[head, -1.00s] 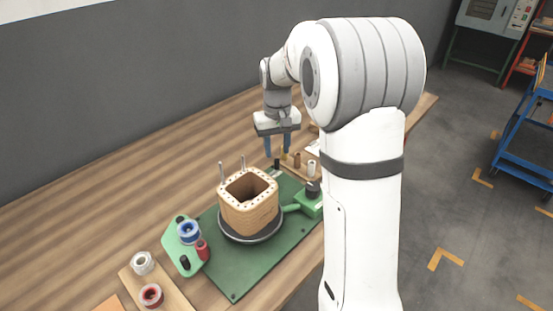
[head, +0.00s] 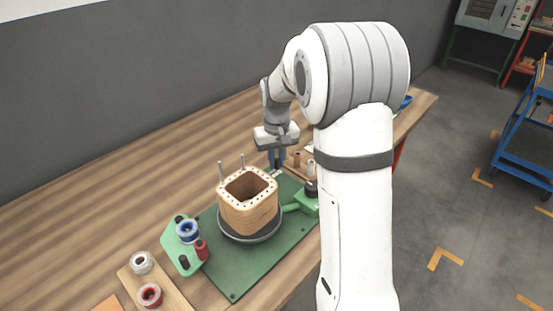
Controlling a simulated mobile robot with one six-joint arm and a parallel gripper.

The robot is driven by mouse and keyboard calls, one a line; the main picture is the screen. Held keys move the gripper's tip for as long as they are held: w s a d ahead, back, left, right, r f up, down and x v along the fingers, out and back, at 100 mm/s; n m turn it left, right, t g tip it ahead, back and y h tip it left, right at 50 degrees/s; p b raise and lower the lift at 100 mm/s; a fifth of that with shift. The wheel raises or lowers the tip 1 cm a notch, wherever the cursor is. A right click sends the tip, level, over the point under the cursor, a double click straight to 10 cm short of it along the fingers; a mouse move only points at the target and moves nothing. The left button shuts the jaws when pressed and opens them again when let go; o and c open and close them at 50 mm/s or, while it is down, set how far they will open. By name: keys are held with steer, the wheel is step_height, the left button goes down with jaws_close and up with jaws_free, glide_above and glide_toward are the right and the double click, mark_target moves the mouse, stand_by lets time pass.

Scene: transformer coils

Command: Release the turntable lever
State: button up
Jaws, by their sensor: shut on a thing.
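The dark round turntable (head: 248,239) sits on the green plate. A square tan coil former (head: 250,203) with holes around its rim stands on it.
A green block with a dark knob (head: 307,202) is right of the turntable. A green holder (head: 184,255) with blue and red spools is at left. Tape rolls (head: 141,263) lie on a front-left board. Wooden pegs (head: 297,159) stand right of my gripper. The left table is clear.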

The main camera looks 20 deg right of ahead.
jaws_close()
steer(key=shift+s+d+m, duration=0.15)
steer(key=shift+s+m, duration=0.2)
steer(key=shift+m, duration=0.55)
steer(key=shift+s+d+m, duration=0.1)
steer(key=shift+s+m, duration=0.2)
steer(key=shift+m, duration=0.6)
steer(key=o, duration=0.6)
jaws_free()
steer(key=shift+o, duration=0.2)
